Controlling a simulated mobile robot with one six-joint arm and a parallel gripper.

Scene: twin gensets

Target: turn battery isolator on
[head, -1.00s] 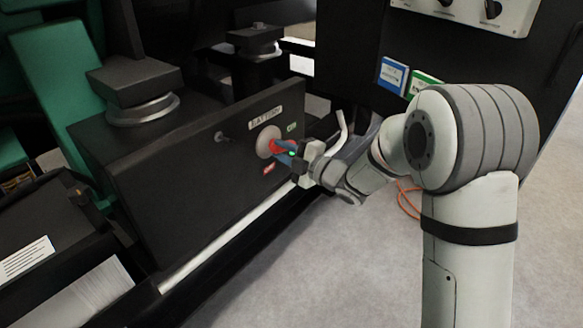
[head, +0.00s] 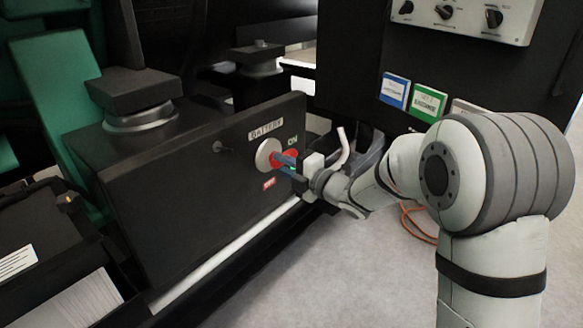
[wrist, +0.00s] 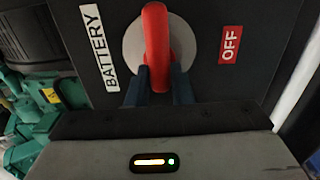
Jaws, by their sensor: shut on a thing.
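The battery isolator is a red handle (head: 291,155) on a pale round disc (head: 266,154), mounted on the side of a black box. A BATTERY label (head: 266,128) sits above it, a green ON label (head: 293,141) to its upper right and a red OFF label (head: 269,184) below. My gripper (head: 284,163) reaches in from the right, its bluish fingers at the handle and partly covering it. In the wrist view, the red handle (wrist: 156,38) runs up the picture, and my gripper (wrist: 161,86) is shut on it, one finger each side. The ON label is not visible there.
The black box (head: 180,185) has a pale rail along its lower edge. A panel with knobs (head: 465,14) and blue (head: 395,90) and green (head: 428,101) signs stands at the upper right. An orange cable (head: 418,228) lies on the otherwise clear grey floor.

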